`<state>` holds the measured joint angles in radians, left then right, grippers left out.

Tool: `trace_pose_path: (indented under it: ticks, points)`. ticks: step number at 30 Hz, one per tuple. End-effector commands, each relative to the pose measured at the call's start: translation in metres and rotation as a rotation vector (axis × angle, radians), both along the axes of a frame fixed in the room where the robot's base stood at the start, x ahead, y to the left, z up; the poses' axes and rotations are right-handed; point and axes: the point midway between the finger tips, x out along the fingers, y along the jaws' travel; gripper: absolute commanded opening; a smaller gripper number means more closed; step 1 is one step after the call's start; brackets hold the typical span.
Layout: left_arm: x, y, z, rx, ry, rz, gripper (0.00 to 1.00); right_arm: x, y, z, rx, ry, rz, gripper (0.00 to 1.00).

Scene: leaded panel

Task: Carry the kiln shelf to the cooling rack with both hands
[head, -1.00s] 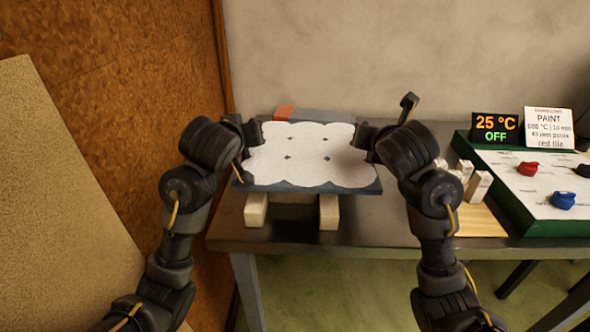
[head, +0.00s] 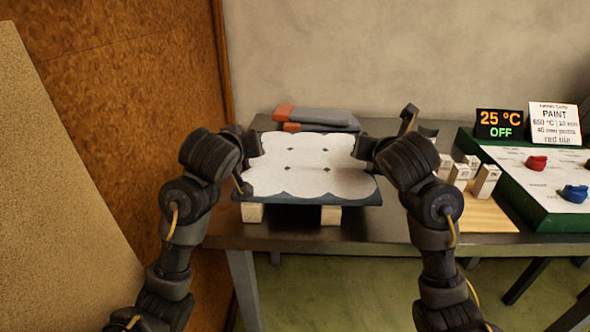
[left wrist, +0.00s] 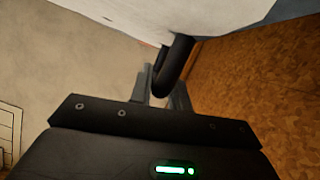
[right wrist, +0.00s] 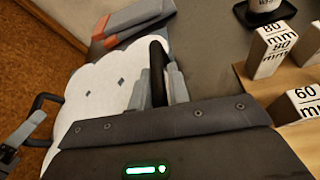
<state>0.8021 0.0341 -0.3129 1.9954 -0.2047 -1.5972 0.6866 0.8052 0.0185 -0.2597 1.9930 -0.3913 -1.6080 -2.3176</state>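The kiln shelf (head: 340,199) is a dark blue-grey board with a white scalloped sheet with small dark marks on top. It looks about level over two pale bars (head: 252,213); whether it touches them is hidden. My left gripper (head: 246,143) is at its left side, closed around a black handle (left wrist: 175,66). My right gripper (head: 364,147) is at its right side, closed around the other black handle (right wrist: 158,72). The left handle also shows across the sheet in the right wrist view. I cannot make out a separate cooling rack.
Grey and orange books or boxes (head: 318,118) lie behind the shelf. To the right, several pale marked blocks (head: 486,181) stand on a wooden board (head: 485,216), beside a green-edged tray (head: 520,205). A brown panel wall (head: 120,90) is close on the left.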

Motion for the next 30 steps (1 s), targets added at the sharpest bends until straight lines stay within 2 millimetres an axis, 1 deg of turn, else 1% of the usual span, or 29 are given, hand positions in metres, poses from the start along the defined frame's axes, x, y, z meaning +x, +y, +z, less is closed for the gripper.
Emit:
trace_pose_path:
  ticks: [1,3,4,11,15,17,20,24,30]
  points:
    - [0.0,0.0,0.002,0.0,-0.001,0.0,0.25,0.0,0.0,0.002,0.0,-0.001,0.0,0.25]
    - [0.0,0.0,0.002,0.001,-0.001,0.0,0.34,0.0,0.0,0.002,0.0,-0.001,0.0,0.34]
    - [0.0,0.0,0.002,0.001,-0.001,-0.001,0.36,0.0,0.0,0.002,0.0,-0.001,0.001,0.36]
    - [0.0,-0.001,0.002,0.001,-0.002,-0.002,0.36,0.0,0.001,0.002,0.0,-0.001,0.002,0.36]
    - [-0.007,-0.001,0.005,-0.001,-0.004,-0.003,0.36,0.0,0.001,0.002,0.0,-0.001,0.002,0.36]
    - [-0.014,-0.001,0.008,-0.002,-0.004,-0.004,0.36,0.0,0.001,0.002,0.0,-0.001,0.002,0.36]
    - [-0.031,0.001,0.015,-0.002,-0.005,-0.005,0.36,0.0,0.001,0.002,0.0,-0.002,0.003,0.36]
    - [-0.059,0.004,0.027,-0.002,-0.006,-0.004,0.36,0.0,0.001,0.002,0.0,-0.002,0.003,0.36]
    - [-0.092,0.007,0.041,-0.002,-0.005,-0.003,0.36,0.0,0.001,0.002,0.0,-0.002,0.003,0.36]
